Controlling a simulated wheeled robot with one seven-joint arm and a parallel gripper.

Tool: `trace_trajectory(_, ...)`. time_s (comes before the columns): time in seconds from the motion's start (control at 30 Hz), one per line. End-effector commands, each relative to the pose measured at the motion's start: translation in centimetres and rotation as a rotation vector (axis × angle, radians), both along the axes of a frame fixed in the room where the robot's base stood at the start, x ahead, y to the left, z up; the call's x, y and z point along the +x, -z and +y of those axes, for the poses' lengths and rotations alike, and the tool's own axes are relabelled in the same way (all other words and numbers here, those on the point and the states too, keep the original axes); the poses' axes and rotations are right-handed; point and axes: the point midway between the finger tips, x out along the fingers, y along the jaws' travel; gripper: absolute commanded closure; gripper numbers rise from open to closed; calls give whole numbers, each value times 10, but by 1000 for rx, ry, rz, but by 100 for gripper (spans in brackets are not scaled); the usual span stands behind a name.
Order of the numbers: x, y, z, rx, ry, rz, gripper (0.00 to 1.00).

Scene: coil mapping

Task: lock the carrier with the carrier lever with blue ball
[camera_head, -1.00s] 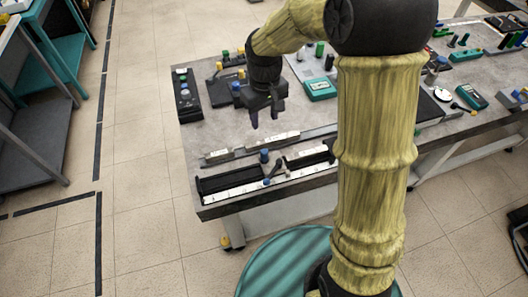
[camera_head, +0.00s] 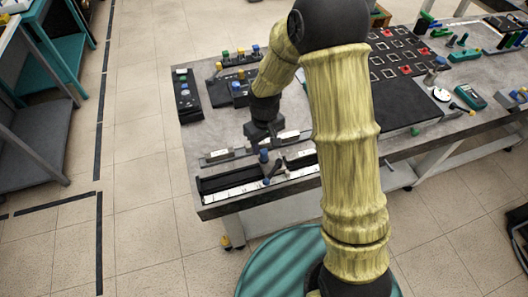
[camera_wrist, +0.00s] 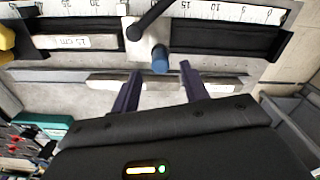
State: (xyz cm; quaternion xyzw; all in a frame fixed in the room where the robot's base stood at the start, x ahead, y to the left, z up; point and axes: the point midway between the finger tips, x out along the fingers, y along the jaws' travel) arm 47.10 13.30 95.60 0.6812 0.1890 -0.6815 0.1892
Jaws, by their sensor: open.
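The blue-topped knob (camera_head: 264,156) stands upright on the carrier at the ruled black track near the table's front edge. It also shows in the wrist view (camera_wrist: 160,60). A black lever arm (camera_wrist: 150,20) lies beside it, with a dark round end on the pale carrier (camera_wrist: 147,44). My gripper (camera_wrist: 160,72) is open and empty, its two purple fingers apart. The blue knob appears just beyond and between the fingertips; I cannot tell the height gap. In the head view my gripper (camera_head: 264,137) hangs just behind the knob, its fingertips hard to make out.
The black track with a white ruler (camera_head: 235,192) runs along the front edge. A second pale bar (camera_head: 219,154) lies behind it, under my gripper. A black box with buttons (camera_head: 187,95) stands at the table's left. The floor left of the table is open.

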Motion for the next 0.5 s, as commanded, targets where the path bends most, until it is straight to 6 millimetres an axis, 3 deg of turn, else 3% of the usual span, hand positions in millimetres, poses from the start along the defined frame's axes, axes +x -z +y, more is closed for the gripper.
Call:
trace_trajectory(0.23, -1, 40, 0, -2, 0, 3, 55)
trace_trajectory(0.5, 0, 55, 0, 1, 0, -1, 55)
